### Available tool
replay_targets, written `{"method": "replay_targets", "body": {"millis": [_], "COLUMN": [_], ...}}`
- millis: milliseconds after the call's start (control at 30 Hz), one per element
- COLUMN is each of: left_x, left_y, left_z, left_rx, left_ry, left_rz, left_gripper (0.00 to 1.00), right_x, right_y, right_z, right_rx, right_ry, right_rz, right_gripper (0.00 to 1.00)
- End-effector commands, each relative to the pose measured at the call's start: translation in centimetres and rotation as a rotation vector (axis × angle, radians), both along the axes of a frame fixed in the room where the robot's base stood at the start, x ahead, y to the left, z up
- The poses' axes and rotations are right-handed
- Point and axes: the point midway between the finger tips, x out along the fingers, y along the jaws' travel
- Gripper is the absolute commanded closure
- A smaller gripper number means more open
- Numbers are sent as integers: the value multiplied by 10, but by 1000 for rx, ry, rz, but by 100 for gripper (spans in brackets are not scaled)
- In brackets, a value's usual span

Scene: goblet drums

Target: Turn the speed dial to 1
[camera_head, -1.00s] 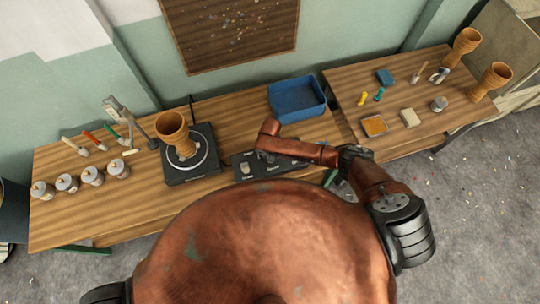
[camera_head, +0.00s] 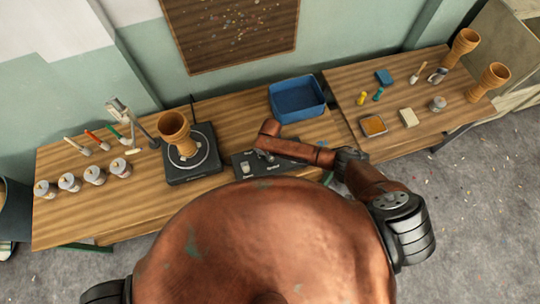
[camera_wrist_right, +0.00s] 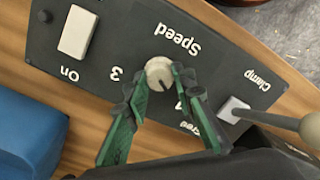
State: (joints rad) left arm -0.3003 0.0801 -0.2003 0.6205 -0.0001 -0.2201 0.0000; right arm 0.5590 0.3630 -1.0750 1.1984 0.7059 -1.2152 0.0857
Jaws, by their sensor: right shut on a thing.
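The speed dial (camera_wrist_right: 159,73) is a small round pale knob on the dark control panel (camera_wrist_right: 120,28), beside the word "Speed" and a "3". My right gripper (camera_wrist_right: 160,84) has its green-padded fingers around the knob and is shut on it. The fingers and the dark hand cover part of the dial's scale, and I cannot read the dial's setting for sure. In the head view the panel (camera_head: 279,172) lies at the table's front edge, and my right arm hides the dial. My left gripper is out of view.
The panel also has a white "On" switch (camera_wrist_right: 77,32) and a clamp lever (camera_wrist_right: 235,108) close to my right finger. A goblet drum (camera_head: 175,134) stands on the turntable (camera_head: 190,173) left of the panel. A blue bin (camera_head: 297,98) sits behind.

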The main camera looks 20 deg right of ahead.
Motion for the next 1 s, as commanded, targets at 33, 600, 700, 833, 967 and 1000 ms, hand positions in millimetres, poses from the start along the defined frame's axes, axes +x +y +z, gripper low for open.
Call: {"method": "replay_targets", "body": {"millis": [33, 600, 700, 833, 967, 1000], "left_x": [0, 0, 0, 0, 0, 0], "left_y": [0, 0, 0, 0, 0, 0], "left_z": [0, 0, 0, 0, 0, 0], "left_rx": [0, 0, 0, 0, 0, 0], "left_ry": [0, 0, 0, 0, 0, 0], "left_rz": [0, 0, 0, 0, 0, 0], "left_gripper": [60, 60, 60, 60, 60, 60], "right_x": [-1, -1, -1, -1, 0, 0], "right_y": [0, 0, 0, 0, 0, 0], "right_z": [-1, -1, -1, 0, 0, 0], "right_rx": [-1, -1, -1, -1, -1, -1], "right_ry": [2, 2, 2, 1, 1, 1], "right_rz": [10, 38, 38, 37, 37, 37], "right_gripper": [100, 76, 69, 60, 59, 59]}}
